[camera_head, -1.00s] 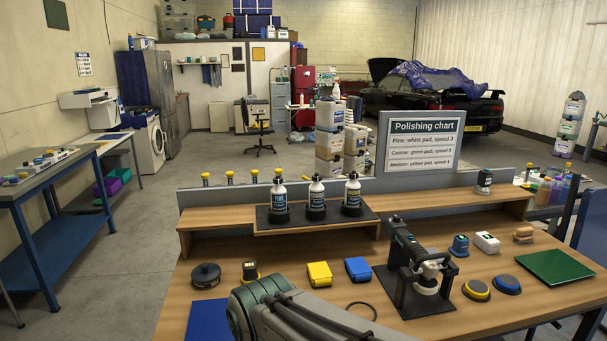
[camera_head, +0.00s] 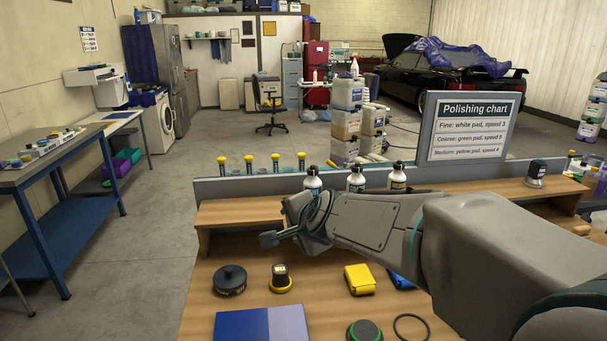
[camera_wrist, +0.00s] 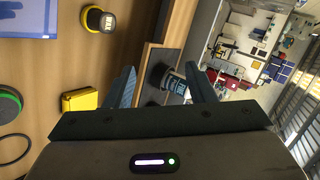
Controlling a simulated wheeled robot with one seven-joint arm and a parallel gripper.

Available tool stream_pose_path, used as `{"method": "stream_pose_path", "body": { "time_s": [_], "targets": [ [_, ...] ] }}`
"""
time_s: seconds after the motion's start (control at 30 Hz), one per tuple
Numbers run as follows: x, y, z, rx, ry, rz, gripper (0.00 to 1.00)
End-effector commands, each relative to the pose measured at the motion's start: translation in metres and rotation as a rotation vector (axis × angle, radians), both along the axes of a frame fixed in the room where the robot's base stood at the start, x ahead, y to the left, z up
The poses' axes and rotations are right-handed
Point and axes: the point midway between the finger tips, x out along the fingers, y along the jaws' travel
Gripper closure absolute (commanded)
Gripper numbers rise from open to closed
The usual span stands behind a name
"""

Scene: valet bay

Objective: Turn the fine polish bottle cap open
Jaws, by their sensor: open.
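My gripper (camera_head: 268,238) is open and empty, in front of and left of the bottles in the head view.
The polishing chart (camera_head: 470,127) stands behind the shelf at the right. A black disc (camera_head: 230,280), a yellow-based item (camera_head: 281,279), a yellow box (camera_head: 360,279), a blue panel (camera_head: 245,325) and a green-ringed pad (camera_head: 364,331) lie on the bench. The shelf's left end is clear.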

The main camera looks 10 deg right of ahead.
Motion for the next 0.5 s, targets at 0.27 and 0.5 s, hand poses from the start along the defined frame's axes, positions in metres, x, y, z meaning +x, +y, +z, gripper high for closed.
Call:
{"method": "stream_pose_path", "body": {
  "time_s": [0.27,0.5],
  "targets": [
    [0.124,0.011,0.033,0.717,-0.288,-0.623,0.5],
    [0.162,0.011,0.027,1.287,-0.611,-1.048,0.5]
  ]
}}
